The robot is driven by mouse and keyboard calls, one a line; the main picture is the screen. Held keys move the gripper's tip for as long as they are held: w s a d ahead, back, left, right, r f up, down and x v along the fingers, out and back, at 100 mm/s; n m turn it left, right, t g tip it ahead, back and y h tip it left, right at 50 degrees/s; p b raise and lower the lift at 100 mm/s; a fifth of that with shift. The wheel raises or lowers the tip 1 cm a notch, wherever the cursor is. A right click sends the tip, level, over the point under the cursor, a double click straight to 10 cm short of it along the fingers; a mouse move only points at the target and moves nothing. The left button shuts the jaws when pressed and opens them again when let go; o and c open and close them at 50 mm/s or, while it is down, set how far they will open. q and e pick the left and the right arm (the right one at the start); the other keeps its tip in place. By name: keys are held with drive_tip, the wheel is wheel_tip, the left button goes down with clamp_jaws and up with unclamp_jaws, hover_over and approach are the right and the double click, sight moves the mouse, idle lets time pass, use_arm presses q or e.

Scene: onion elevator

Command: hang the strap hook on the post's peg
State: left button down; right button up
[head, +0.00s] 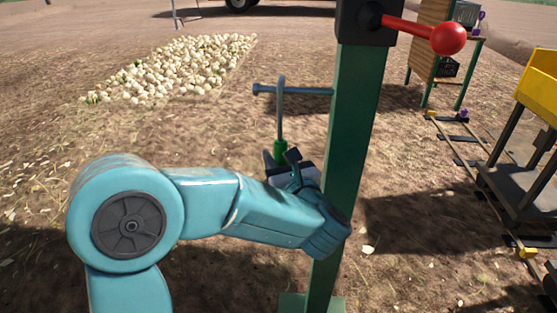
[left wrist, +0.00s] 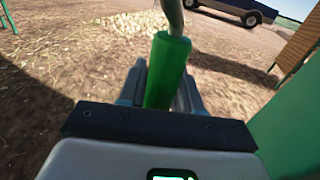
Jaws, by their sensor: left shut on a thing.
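The green post (head: 352,130) stands right of centre. Its grey-blue peg (head: 310,91) sticks out left and ends in a wider cap. The strap hook (head: 281,118) is a grey metal rod with a curved top and a green grip. My left gripper (head: 281,160) is shut on the green grip, left of the post and below the peg. The hook stands upright, its curved top at the peg's height; I cannot tell whether it is over the peg or only in front. In the left wrist view the green grip (left wrist: 167,70) stands between the fingers. My right gripper is out of view.
A red-knobbed lever (head: 447,39) sticks out right from the post's top. A yellow cart (head: 540,90) stands on rails at the right. A pile of onions (head: 185,68) lies at the back left. The ground left of the post is open.

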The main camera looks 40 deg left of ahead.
use_arm(q)
drive_tip(key=c, duration=0.7)
unclamp_jaws()
drive_tip(key=shift+d, duration=0.1)
drive_tip(key=v, duration=1.6)
drive_tip(key=shift+s, duration=0.2)
